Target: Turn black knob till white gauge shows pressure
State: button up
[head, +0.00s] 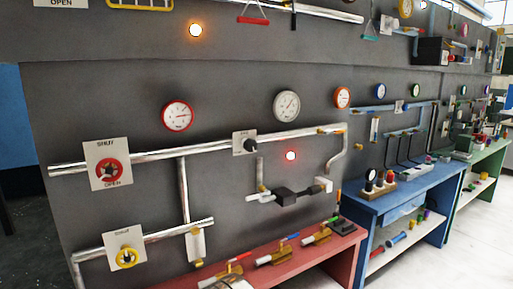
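The white gauge (287,105) is round with a pale rim and hangs above and to the right of the knob. Its dial is too small to read for sure; the needle seems to point to the upper right. My gripper is not in view, and nothing touches the knob.
A red-rimmed gauge (177,115) and a red wheel (108,170) are to the left. A yellow wheel (125,257) is lower left. A lit red lamp (291,155) is below the gauge.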

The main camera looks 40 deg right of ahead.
aim_at(250, 145)
jog(key=z, duration=0.35)
jog(key=i, duration=1)
jog(key=z, duration=0.05)
